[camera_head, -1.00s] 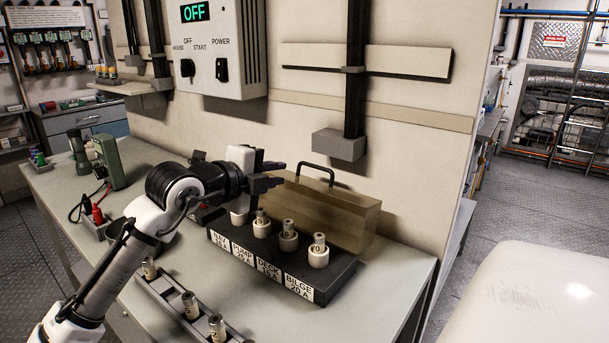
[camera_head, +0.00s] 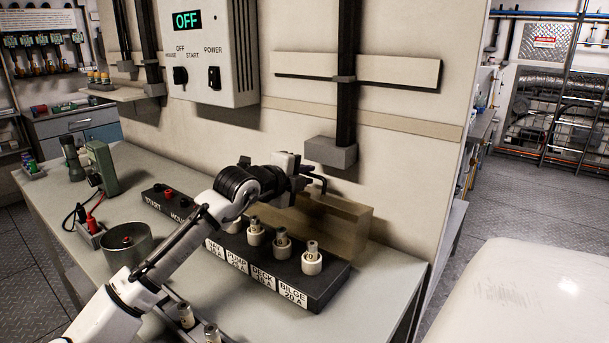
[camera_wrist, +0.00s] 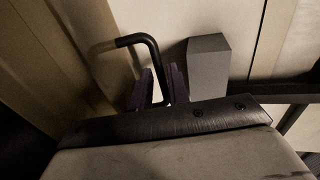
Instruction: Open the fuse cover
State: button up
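The fuse cover (camera_head: 338,222) is a tan, see-through box with a bent black handle. It stands behind the dark fuse block (camera_head: 322,290), against the wall side, and the fuses in front are uncovered. My gripper (camera_head: 304,179) is at the cover's handle, above its left part. In the wrist view the black handle (camera_wrist: 135,40) runs down between my two purple fingers (camera_wrist: 160,88). The fingers stand apart on either side of the handle, with a small gap showing. My wrist hides part of the cover and the left end of the block.
A grey wall box (camera_head: 331,152) with a vertical conduit is just above the handle; it also shows close to the fingers in the wrist view (camera_wrist: 208,65). A control panel (camera_head: 207,50) reads OFF. A round pot (camera_head: 125,243) and loose fuses are on the bench.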

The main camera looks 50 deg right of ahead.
grip_shut()
